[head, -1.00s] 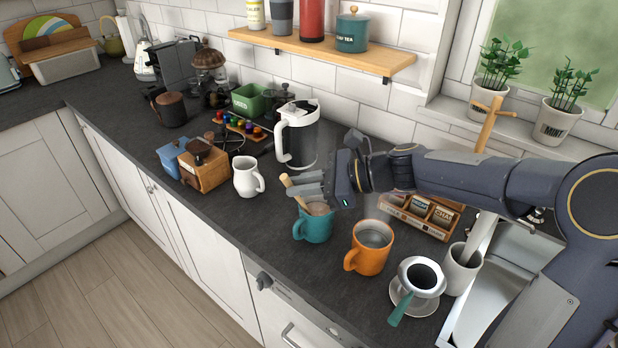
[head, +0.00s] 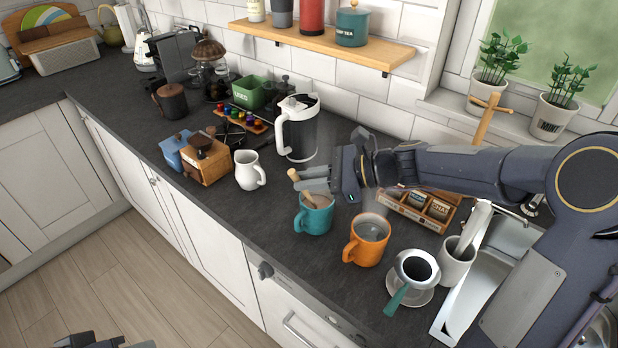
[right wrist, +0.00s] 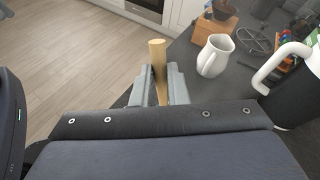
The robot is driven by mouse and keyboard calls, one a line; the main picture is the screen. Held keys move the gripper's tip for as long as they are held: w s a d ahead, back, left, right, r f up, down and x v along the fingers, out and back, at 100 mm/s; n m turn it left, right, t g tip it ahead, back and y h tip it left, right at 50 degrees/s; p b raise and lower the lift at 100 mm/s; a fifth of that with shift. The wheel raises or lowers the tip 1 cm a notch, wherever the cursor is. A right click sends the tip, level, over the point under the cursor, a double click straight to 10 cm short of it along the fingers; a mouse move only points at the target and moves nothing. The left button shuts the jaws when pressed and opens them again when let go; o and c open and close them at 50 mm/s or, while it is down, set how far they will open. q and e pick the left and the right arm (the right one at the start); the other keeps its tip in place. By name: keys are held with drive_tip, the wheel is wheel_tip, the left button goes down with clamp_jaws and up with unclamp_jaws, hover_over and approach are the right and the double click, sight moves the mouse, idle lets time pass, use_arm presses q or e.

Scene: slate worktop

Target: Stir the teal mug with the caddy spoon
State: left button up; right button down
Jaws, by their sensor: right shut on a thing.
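The teal mug (head: 314,222) stands upright on the dark worktop, left of the orange mug, with brown contents at its top. The caddy spoon (head: 307,198) has a pale wooden handle; it leans to the left with its lower end inside the mug, where the bowl is hidden. My right gripper (head: 312,180) is just above the mug's rim and shut on the spoon. In the right wrist view the spoon's handle (right wrist: 158,62) stands up between the two grey fingers. Part of my left gripper (head: 105,342) shows at the bottom left edge; its fingers are mostly cut off.
The orange mug (head: 367,240) stands close to the right of the teal mug. A strainer on a saucer (head: 412,298), a white cup (head: 456,262) and a wooden tea box (head: 415,208) are further right. A white jug (head: 248,171) and a kettle (head: 299,130) stand behind left.

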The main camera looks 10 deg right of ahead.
idle(0.4)
drive_tip(key=a+r+p, duration=0.4)
drive_tip(key=r+p, duration=0.3)
drive_tip(key=r, duration=0.2)
drive_tip(key=shift+s+r+p, duration=0.15)
drive_tip(key=shift+s+p, duration=0.1)
drive_tip(key=shift+p, duration=0.05)
idle(0.3)
drive_tip(key=shift+r, duration=0.1)
idle(0.7)
wheel_tip(320, 180, up, 5)
drive_tip(key=p, duration=0.4)
idle(0.5)
